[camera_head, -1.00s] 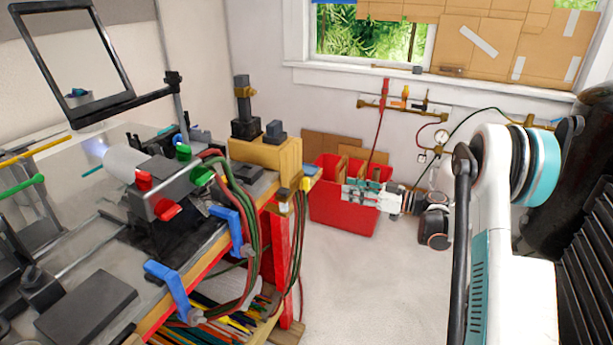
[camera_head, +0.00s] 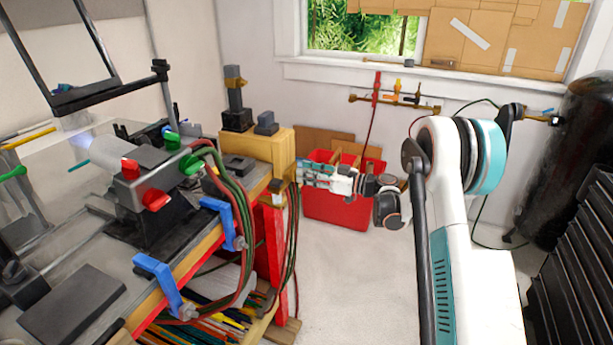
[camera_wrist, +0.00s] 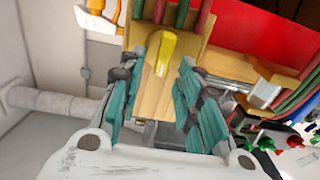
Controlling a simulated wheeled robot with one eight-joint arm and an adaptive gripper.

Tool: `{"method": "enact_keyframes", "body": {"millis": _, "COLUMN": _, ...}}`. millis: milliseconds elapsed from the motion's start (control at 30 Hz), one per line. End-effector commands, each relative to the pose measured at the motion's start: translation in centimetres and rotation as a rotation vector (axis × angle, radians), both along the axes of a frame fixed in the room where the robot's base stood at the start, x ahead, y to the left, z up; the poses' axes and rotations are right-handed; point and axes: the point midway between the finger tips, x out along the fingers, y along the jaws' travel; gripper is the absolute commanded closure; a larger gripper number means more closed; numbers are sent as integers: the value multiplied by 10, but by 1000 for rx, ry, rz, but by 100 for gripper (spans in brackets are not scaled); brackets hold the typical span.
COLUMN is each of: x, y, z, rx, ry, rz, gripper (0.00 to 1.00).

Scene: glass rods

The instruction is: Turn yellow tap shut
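A yellow bar-shaped piece, which looks like the yellow tap's handle (camera_wrist: 165,50), shows in the wrist view against a wooden surface. My gripper (camera_head: 300,172) points left at the bench's right end in the head view. In the wrist view its teal fingers (camera_wrist: 168,70) are spread on both sides of the yellow piece, with gaps visible. I cannot tell whether a finger touches it. In the head view I cannot make this piece out. An orange-yellow tap (camera_head: 397,87) also sits on the wall manifold, well away from my gripper.
The workbench has blue clamps (camera_head: 153,278) and a torch with red and green knobs (camera_head: 156,199). Red and green hoses (camera_head: 238,200) hang over its edge. A red bin (camera_head: 340,208) stands behind my gripper. The floor (camera_head: 345,275) in front is clear.

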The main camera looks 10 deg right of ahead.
Motion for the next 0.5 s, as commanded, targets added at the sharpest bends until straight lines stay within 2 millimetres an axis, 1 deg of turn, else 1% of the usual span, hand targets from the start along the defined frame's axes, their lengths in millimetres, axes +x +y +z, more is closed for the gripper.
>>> {"method": "enact_keyframes", "body": {"millis": 100, "x": 3, "y": 5, "z": 0, "rx": 0, "ry": 0, "rz": 1, "gripper": 68}}
{"method": "enact_keyframes", "body": {"millis": 367, "x": 3, "y": 5, "z": 0, "rx": 0, "ry": 0, "rz": 0, "gripper": 68}}
{"method": "enact_keyframes", "body": {"millis": 467, "x": 3, "y": 5, "z": 0, "rx": 0, "ry": 0, "rz": 0, "gripper": 89}}
{"method": "enact_keyframes", "body": {"millis": 500, "x": 3, "y": 5, "z": 0, "rx": 0, "ry": 0, "rz": 0, "gripper": 98}}
